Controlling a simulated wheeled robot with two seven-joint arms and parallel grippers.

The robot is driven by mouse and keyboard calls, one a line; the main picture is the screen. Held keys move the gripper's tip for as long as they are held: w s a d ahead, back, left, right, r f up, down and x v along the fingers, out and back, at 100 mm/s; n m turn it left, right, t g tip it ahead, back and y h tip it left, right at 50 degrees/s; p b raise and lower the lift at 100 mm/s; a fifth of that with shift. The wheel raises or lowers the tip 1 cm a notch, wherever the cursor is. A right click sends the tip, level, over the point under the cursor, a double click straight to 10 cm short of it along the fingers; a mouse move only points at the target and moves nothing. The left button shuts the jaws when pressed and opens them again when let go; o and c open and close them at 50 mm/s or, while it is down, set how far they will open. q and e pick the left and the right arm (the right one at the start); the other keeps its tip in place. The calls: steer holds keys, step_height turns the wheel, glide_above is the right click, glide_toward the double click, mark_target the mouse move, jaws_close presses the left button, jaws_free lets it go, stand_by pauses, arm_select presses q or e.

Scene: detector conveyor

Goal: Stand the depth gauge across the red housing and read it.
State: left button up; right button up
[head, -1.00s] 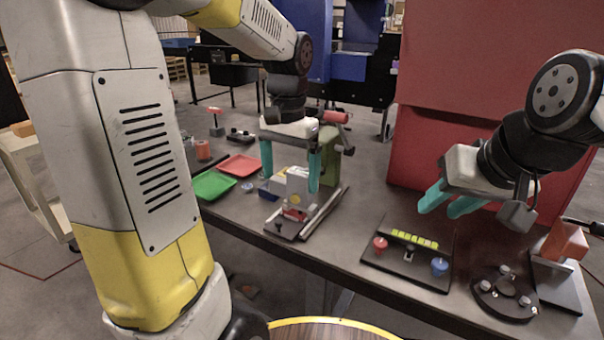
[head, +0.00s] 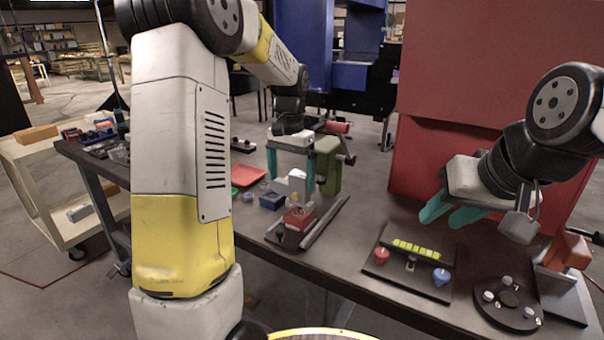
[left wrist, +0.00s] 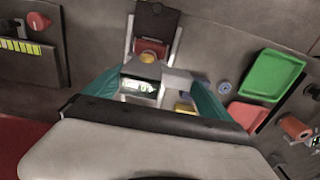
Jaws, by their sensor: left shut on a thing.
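My left gripper (head: 291,172) has its teal fingers on the two sides of a grey-white depth gauge (head: 296,184) and is shut on it. In the left wrist view the gauge (left wrist: 139,87) shows a lit display, too small to read, and a yellow button. The red housing (head: 299,217) sits on a dark fixture on the bench, just in front of and below the gauge. In the left wrist view the housing (left wrist: 152,47) is partly covered by the gauge. I cannot tell whether they touch. My right gripper (head: 452,212) is open and empty above the bench's right part.
A dark board (head: 408,288) with red and blue knobs and a round black plate (head: 507,308) lie to the right. A blue block (head: 271,201), a red tray (head: 248,174) and a green tray (left wrist: 272,74) are near the gauge. A green post (head: 327,165) stands behind.

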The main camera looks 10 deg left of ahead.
arm_select(q)
steer(key=shift+f, duration=0.25)
steer(key=shift+f, duration=0.25)
steer(key=o, duration=1.5)
step_height(320, 180, up, 12)
steer(key=shift+f, duration=0.1)
steer(key=s+r+n+t+h, duration=0.1)
steer(key=s+r+n+t, duration=0.2)
steer(key=s, duration=1)
steer(key=s+f+t, duration=0.1)
steer(key=s, duration=0.2)
steer(key=s+d+f+t, duration=0.1)
steer(key=s+f, duration=0.1)
steer(key=s, duration=0.2)
steer(key=s+d+f+t+h, duration=0.1)
steer(key=s, duration=0.3)
steer(key=shift+s+d+f, duration=0.1)
steer(key=shift+s+f, duration=0.05)
steer(key=shift+f, duration=0.15)
